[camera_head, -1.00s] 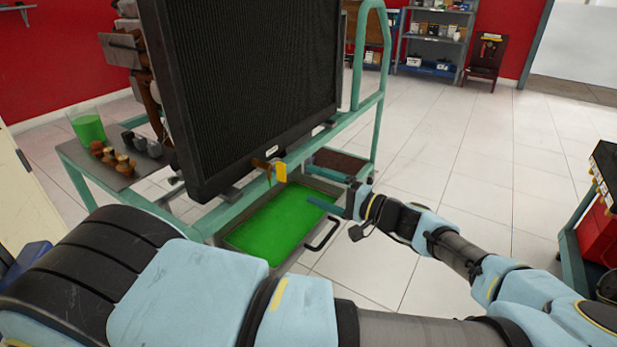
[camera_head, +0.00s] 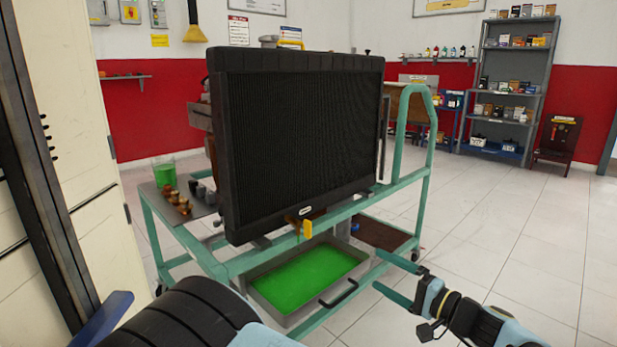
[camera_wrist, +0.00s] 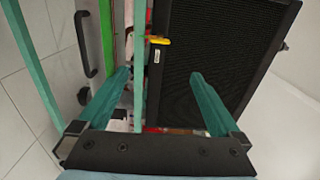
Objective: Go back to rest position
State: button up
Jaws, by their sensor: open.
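My gripper (camera_head: 394,279) is open and empty in the head view, to the right of the drain tray and in front of the engine trainer. Its two teal fingers point left toward the trainer frame. In the wrist view my gripper (camera_wrist: 163,88) shows its fingers spread wide with nothing between them. The trainer's black radiator (camera_head: 305,140) stands upright on the green frame, and it fills the right of the wrist view (camera_wrist: 225,50). A yellow tag (camera_head: 307,229) hangs below the radiator.
A metal tray of green liquid (camera_head: 262,301) with a black handle sits low on the trainer frame (camera_head: 205,258). A cup of green liquid (camera_head: 165,174) stands at the left. A white cabinet (camera_head: 62,130) is close at left. The floor at right is clear.

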jog(key=s+a+f+n+g+h, duration=0.2)
jog(key=a+f+n+g, duration=0.1)
jog(key=a+g, duration=0.5)
jog(key=s+a+f+n+g+h, duration=0.2)
jog(key=s+a+f+g, duration=0.1)
jog(key=a+g, duration=0.55)
jog(key=a+r+n+t+h+p, duration=0.1)
jog(key=a+r+t+h+p, duration=0.1)
jog(key=r+p, duration=0.7)
jog(key=a+r+n+t+h+p, duration=0.2)
jog(key=a+r+h+p, duration=0.3)
jog(key=r, duration=1.9)
jog(key=t+h+p, duration=0.1)
jog(key=p, duration=0.3)
jog(key=shift+s, duration=0.15)
